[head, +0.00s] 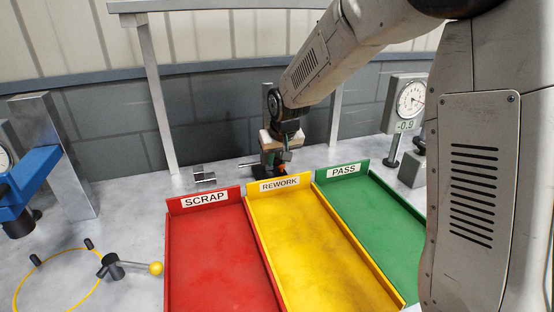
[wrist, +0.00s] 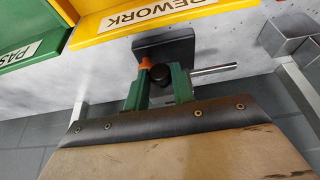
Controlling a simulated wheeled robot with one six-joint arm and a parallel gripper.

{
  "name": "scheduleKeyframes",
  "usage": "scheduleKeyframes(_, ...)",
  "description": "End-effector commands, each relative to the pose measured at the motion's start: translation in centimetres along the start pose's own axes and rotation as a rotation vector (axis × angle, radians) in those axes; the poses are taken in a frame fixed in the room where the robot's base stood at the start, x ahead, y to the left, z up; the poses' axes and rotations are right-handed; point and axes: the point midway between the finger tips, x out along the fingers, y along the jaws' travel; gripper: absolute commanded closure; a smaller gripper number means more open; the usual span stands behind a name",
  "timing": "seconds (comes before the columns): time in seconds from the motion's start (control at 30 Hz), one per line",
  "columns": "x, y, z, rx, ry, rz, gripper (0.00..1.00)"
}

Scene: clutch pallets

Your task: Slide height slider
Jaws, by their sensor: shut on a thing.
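The height slider (wrist: 158,74) shows in the wrist view as a small dark round part between my green fingers, with an orange tip (wrist: 145,63) beside it and a metal rod (wrist: 213,69) sticking out to the right. My gripper (wrist: 158,84) is shut on it. A black square base (wrist: 165,49) lies just beyond. In the head view my gripper (head: 276,156) is behind the yellow tray, and the orange tip (head: 281,169) shows below it. My arm and gripper hide most of the slider there.
Red SCRAP (head: 215,255), yellow REWORK (head: 310,245) and green PASS (head: 375,220) trays lie in front. A dial gauge (head: 409,101) stands at right. Small metal blocks (head: 204,176) lie left of the gripper. A yellow-knobbed lever (head: 128,267) is at front left.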

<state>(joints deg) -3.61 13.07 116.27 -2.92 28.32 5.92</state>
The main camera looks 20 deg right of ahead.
Motion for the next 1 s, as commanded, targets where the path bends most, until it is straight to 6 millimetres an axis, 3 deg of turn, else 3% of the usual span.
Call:
scheduleKeyframes(0.2,-4.8,0.0,-2.2,0.0,0.01,-0.001,1.0)
scheduleKeyframes(0.4,-8.0,0.0,-3.4,-0.001,0.007,0.0,1.0)
scheduleKeyframes(0.77,-8.5,0.0,-3.6,0.0,0.004,0.0,1.0)
scheduleKeyframes(0.8,-8.5,0.0,-3.6,0.0,0.004,0.0,0.67)
scheduleKeyframes(0.83,-8.5,0.0,-3.6,0.0,0.004,0.0,0.59)
scheduleKeyframes(0.87,-8.4,0.0,-3.5,0.0,0.004,0.0,0.55)
scheduleKeyframes(1.0,-8.4,0.0,-3.5,0.0,0.003,0.0,0.55)
